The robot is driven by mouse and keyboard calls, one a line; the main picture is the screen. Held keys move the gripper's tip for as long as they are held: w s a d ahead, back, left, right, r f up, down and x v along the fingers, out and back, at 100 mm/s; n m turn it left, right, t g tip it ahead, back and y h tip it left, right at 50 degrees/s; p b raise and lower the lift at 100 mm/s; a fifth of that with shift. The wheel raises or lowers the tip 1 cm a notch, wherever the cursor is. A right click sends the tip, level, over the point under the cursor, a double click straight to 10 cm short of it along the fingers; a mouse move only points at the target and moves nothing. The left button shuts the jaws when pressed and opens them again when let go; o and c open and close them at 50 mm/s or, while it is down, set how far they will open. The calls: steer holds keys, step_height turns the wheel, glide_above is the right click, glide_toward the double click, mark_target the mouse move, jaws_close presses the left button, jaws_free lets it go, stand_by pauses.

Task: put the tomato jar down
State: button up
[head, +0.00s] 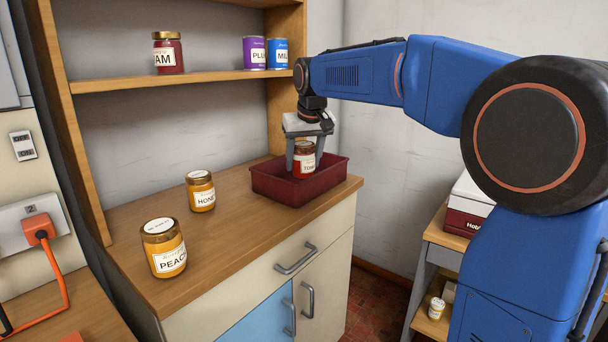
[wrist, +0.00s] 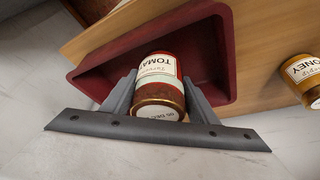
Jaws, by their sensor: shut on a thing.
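The tomato jar (head: 303,161) has a red body, a white label and a gold-brown lid. My gripper (head: 304,157) comes down from above with one finger on each side of it. In the wrist view the jar (wrist: 159,80) sits between the two fingers (wrist: 158,98), label and lid facing the camera. The jar is within the outline of a dark red tub (head: 270,182) on the counter; the tub's rim (wrist: 228,60) also shows in the wrist view. The tub's front wall hides the jar's base, so I cannot tell whether it touches the tub floor.
A honey jar (head: 201,193) and a peach jar (head: 164,250) stand on the wooden counter (head: 235,240) left of the tub. A shelf (head: 200,78) above holds a jam jar (head: 168,56), a purple can (head: 254,55) and a blue can (head: 278,55). The counter between honey jar and tub is clear.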

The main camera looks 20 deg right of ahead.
mark_target(303, 173)
steer(key=shift+f, duration=2)
steer(key=shift+f, duration=0.15)
steer(key=o, duration=1.4)
